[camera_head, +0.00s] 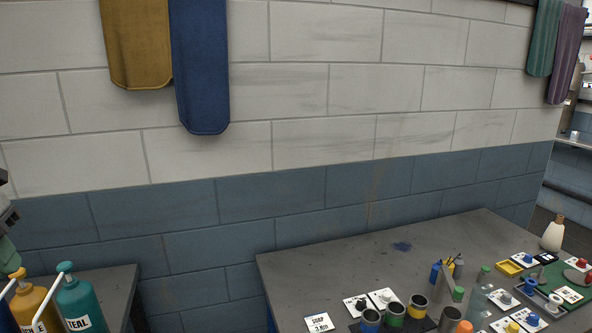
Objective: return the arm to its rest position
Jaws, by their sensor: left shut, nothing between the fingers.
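My left gripper (7,215) shows only in part at the left edge of the head view. It is shut and empty, above the bottles on the left table and apart from them. The rest of my left arm is out of the picture. My right gripper is not in view.
A yellow bottle (34,306) and a teal bottle (80,303) with pumps stand on the left table (122,283). A gap separates it from the right table (330,262), which holds cups, cards and a white bottle (552,235). Cloths hang on the wall.

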